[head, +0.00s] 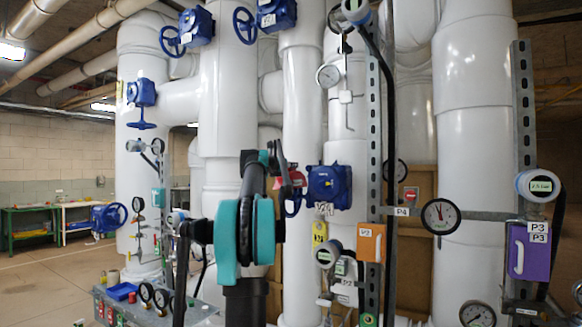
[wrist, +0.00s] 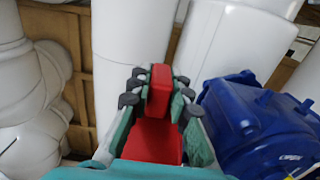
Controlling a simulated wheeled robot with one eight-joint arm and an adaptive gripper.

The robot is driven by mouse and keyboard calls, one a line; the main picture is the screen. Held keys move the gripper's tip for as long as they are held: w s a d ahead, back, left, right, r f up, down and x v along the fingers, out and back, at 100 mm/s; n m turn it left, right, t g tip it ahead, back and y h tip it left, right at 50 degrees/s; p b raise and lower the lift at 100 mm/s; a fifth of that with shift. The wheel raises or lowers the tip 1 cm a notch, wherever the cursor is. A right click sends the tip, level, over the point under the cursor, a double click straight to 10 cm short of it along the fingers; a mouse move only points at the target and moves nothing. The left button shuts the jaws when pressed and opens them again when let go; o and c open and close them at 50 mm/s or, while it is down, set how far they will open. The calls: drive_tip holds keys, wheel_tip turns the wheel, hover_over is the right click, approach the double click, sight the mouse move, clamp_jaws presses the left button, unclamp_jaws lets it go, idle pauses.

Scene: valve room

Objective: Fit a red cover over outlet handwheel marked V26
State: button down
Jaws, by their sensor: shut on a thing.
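My gripper (head: 287,175) is shut on a red cover (head: 297,178), just left of a blue valve gearbox (head: 328,186). In the wrist view the red cover (wrist: 158,143) sits between the fingers (wrist: 157,95), and the blue gearbox (wrist: 258,122) fills the right side. A blue handwheel (head: 293,204) shows partly below the cover, left of the gearbox; my gripper and the cover hide part of it. I cannot tell whether the cover touches the handwheel. A small white tag (head: 324,209) hangs at the gearbox, but I cannot read it surely.
Other blue valves with handwheels sit at the upper left (head: 171,40), left (head: 142,97) and lower left (head: 109,216). A metal strut (head: 376,150) with gauges stands right of the gearbox. Large white pipes (head: 474,150) crowd the background. Open floor (head: 50,280) lies at left.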

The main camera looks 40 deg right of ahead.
drive_tip(key=c, duration=1.3)
unclamp_jaws()
drive_tip(key=shift+c, duration=0.2)
drive_tip(key=shift+a, duration=0.1)
drive_tip(key=v, duration=1.1)
drive_tip(key=shift+s+a, duration=0.2)
drive_tip(key=shift+a, duration=0.15)
drive_tip(key=s+a+f+m+y, duration=0.3)
drive_tip(key=a+f+m, duration=0.35)
drive_tip(key=f, duration=0.65)
drive_tip(key=s+a+f+m+g+y, duration=0.1)
drive_tip(key=s+a+f+m+y, duration=0.15)
drive_tip(key=a+f, duration=0.85)
drive_tip(key=s+a+f+m+y, duration=0.3)
drive_tip(key=a+f+m, duration=0.2)
drive_tip(key=f, duration=1)
drive_tip(key=s+a+f+m+g+y, duration=0.1)
drive_tip(key=s+a+f+m+y, duration=0.7)
drive_tip(key=s+a+f, duration=1.3)
drive_tip(key=a+f, duration=0.3)
drive_tip(key=f, duration=0.1)
drive_tip(key=shift+s+f+g, duration=0.15)
drive_tip(key=shift+f+g, duration=0.05)
drive_tip(key=shift+g, duration=0.1)
drive_tip(key=shift+a, duration=0.1)
